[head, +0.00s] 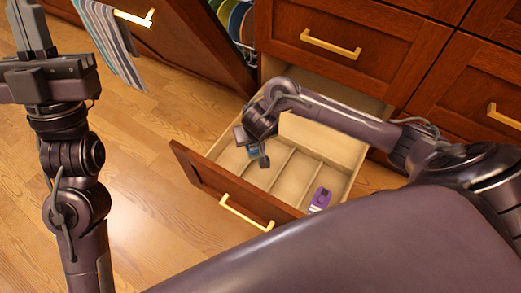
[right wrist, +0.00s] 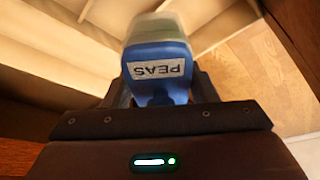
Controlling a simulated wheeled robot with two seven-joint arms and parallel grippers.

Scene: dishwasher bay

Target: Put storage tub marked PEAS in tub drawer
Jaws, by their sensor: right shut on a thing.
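The tub marked PEAS (right wrist: 157,70) has a blue end with a white label, upside down in the right wrist view, and a pale translucent body beyond it. My right gripper (right wrist: 160,92) is shut on it, one finger on each side. In the head view my right gripper (head: 256,150) is above the far-left part of the open drawer (head: 222,190); only a small blue patch of the tub (head: 264,153) shows there. The drawer has pale wooden dividers. My left gripper (head: 30,30) is raised at the top left, away from the drawer; its jaw gap is unclear.
A purple item (head: 320,200) with a white label lies in the drawer's right compartment. The other visible compartments look empty. A striped towel (head: 108,42) hangs on the dishwasher door handle (head: 136,18), and dishes (head: 236,18) show behind that door. Wooden floor (head: 140,190) is clear left of the drawer.

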